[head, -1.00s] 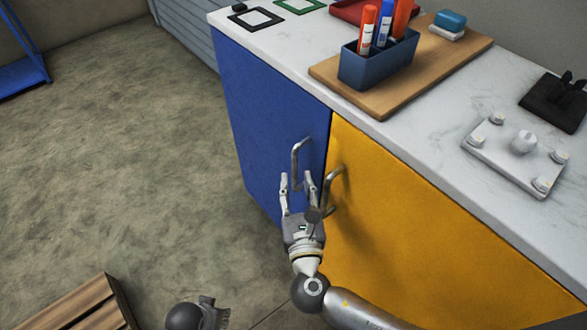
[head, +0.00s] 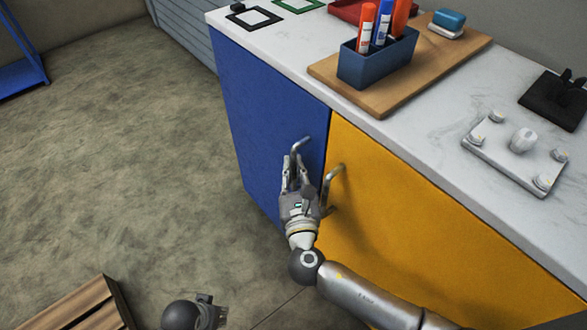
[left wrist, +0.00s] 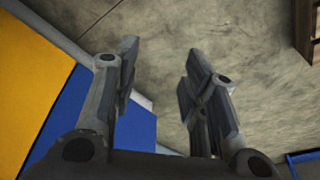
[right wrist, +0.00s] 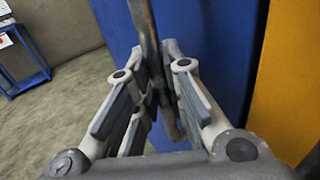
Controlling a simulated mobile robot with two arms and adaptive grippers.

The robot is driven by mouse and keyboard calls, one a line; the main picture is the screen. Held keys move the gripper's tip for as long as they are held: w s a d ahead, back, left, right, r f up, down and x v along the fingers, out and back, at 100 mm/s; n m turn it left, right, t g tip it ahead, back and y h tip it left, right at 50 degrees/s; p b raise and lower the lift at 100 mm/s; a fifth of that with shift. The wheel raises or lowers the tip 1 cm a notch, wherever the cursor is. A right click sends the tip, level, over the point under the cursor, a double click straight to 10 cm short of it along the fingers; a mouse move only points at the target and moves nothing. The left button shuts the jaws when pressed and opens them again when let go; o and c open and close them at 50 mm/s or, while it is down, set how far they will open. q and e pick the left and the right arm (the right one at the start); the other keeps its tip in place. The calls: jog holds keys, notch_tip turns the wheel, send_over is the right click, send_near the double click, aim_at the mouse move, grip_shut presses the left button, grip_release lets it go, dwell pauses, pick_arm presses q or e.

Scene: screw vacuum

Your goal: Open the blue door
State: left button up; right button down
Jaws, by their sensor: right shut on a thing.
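The blue door (head: 262,120) is the left front panel of the cabinet and looks shut, level with the yellow door. Its metal bar handle (head: 302,144) is near its right edge. My right gripper (head: 296,170) is shut on this handle; in the right wrist view the handle (right wrist: 147,30) runs between the fingers, its lower part partly hidden by them. My left gripper (head: 222,312) is low in the head view, away from the cabinet. In the left wrist view its fingers (left wrist: 157,85) are apart and empty above the floor.
The yellow door (head: 420,220) with its own handle (head: 333,185) is close to the right of my right gripper. The worktop (head: 440,110) above holds a pen box (head: 377,62) on a wooden board. A wooden crate (head: 75,308) stands at the lower left. The floor before the blue door is clear.

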pick_arm(q)
jog(key=shift+r, duration=0.15)
pick_arm(e)
jog(key=s+a, duration=0.2)
jog(key=a, duration=0.5)
jog(key=s+a, duration=0.3)
jog(key=a, duration=0.4)
jog(key=shift+s+a, duration=0.25)
jog(key=shift+a, duration=0.1)
jog(key=shift+f, duration=0.1)
jog(key=c, duration=1.5)
grip_release()
jog(key=s+d, duration=0.1)
jog(key=s, duration=1.1)
